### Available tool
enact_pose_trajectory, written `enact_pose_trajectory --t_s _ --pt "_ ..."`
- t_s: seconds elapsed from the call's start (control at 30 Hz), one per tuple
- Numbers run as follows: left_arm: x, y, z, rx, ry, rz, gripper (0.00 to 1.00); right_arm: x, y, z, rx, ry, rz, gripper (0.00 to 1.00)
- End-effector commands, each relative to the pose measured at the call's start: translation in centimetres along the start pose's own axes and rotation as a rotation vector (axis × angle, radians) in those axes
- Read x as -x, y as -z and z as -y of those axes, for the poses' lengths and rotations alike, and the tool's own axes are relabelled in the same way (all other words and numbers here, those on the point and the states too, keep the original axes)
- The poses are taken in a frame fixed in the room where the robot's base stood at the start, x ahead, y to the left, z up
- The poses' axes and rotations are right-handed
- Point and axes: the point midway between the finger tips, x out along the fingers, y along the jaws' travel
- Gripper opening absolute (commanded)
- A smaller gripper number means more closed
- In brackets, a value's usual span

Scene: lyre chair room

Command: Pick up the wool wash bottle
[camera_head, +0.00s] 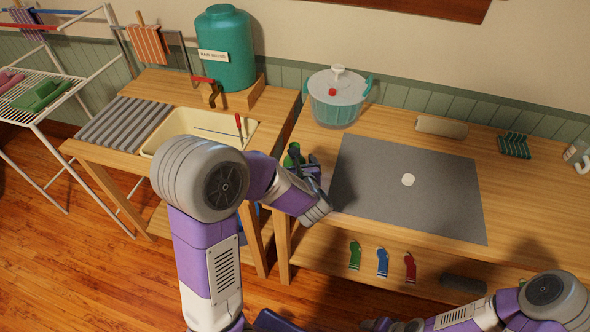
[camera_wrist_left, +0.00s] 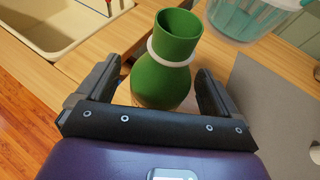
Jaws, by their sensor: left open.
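The green bottle (camera_wrist_left: 165,78), which I take to be the wool wash bottle, has a wide neck and a white ring. It stands upright on the wooden counter. In the head view the bottle (camera_head: 292,156) shows near the left edge of the right-hand counter, partly hidden by my left gripper. My left gripper (camera_head: 302,164) is open; in the wrist view the gripper (camera_wrist_left: 155,80) has one finger on each side of the bottle, with gaps visible. The bottle's base is hidden behind the gripper body.
A grey mat (camera_head: 440,200) with a white disc (camera_head: 408,180) lies to the right. The cream sink (camera_head: 180,130) and teal tank (camera_head: 224,50) are on the left.

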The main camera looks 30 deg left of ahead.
Motion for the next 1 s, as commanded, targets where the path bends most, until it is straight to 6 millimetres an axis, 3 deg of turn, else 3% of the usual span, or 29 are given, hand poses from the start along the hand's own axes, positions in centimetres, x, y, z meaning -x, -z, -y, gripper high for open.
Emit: enact_pose_trajectory --t_s 0.17,0.43,0.8,1.0 --pt "-2.0 0.1 0.0 -0.001 -0.001 0.001 0.94 -0.3 0.1 -0.1 0.000 0.000 -0.001 0.61" --pt "-2.2 0.0 0.0 -0.002 0.001 0.000 0.93 -0.3 0.1 -0.1 0.000 0.000 -0.001 0.61" --pt "-2.2 0.0 0.0 -0.002 0.001 0.000 0.36 -0.3 0.1 -0.1 0.000 0.000 -0.001 0.61" --pt "-2.1 -0.1 0.0 -0.001 0.001 0.001 0.36 -0.3 0.1 -0.1 0.000 0.000 -0.001 0.61"
